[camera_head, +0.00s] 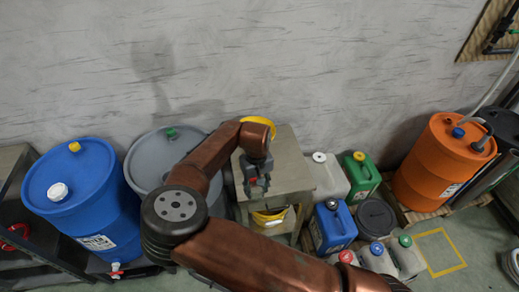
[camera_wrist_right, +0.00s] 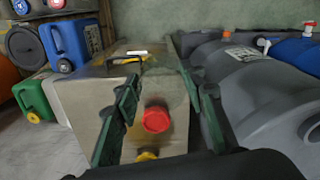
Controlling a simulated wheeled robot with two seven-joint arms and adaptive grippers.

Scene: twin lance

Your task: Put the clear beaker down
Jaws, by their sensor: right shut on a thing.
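My right gripper (camera_head: 257,186) hangs over the left part of a small grey metal stand (camera_head: 290,172). In the right wrist view its two dark green fingers (camera_wrist_right: 163,112) are apart, with the clear beaker (camera_wrist_right: 172,92) between them. The beaker is see-through and its outline is faint against the stand. A round red thing (camera_wrist_right: 155,119) shows between the fingers; I cannot tell whether it is in or behind the beaker. In the head view the beaker is too small to make out, and I cannot tell its gap above the stand. My left gripper is not in view.
A grey drum (camera_head: 150,150) and a blue drum (camera_head: 85,190) stand left of the stand. White (camera_head: 328,178), green (camera_head: 361,177) and blue (camera_head: 333,226) canisters stand close on its right. An orange drum (camera_head: 440,165) stands farther right. The stand's top right looks mostly clear.

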